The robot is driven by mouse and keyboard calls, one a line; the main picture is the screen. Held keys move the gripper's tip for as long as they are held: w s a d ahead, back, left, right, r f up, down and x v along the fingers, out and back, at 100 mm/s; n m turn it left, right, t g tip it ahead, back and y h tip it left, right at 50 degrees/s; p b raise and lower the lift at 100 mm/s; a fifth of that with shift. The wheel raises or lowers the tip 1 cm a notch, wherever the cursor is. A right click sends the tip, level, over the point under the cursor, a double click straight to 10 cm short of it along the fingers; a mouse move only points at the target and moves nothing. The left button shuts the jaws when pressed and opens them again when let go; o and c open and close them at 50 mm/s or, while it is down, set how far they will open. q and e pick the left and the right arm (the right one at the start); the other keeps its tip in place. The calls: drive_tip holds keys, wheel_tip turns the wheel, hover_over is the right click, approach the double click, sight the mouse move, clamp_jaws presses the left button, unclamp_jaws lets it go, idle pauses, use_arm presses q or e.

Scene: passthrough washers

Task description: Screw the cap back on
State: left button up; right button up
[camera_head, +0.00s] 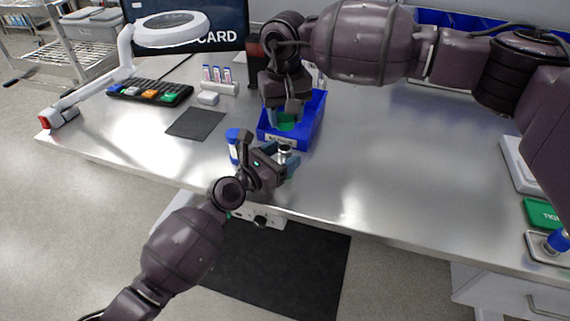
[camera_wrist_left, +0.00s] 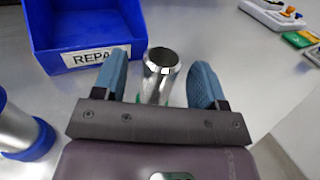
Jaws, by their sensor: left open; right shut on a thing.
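A bare metal cylinder (camera_head: 285,149) stands near the table's front edge, its top uncovered. In the left wrist view the metal cylinder (camera_wrist_left: 160,75) is between the blue fingers of my left gripper (camera_wrist_left: 165,85), with gaps on both sides. My left gripper (camera_head: 280,163) is open around it. My right gripper (camera_head: 287,108) is shut, pointing down over the blue bin (camera_head: 312,118). A green thing (camera_head: 287,122) shows at its fingertips. I cannot tell whether this is the cap. The right gripper is outside the left wrist view.
The blue bin also shows in the left wrist view (camera_wrist_left: 100,18), just behind the cylinder. A blue-ended cylinder (camera_head: 233,146) stands left of my left gripper. A dark mat (camera_head: 195,123), small tubes in a holder (camera_head: 219,86) and a lamp (camera_head: 170,30) are farther left. The table's right middle is clear.

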sight(285, 147)
use_arm(q)
drive_tip(key=shift+x, duration=1.4)
drive_tip(key=shift+c, duration=0.5)
clamp_jaws()
use_arm(e)
drive_tip(key=shift+f, duration=2.5)
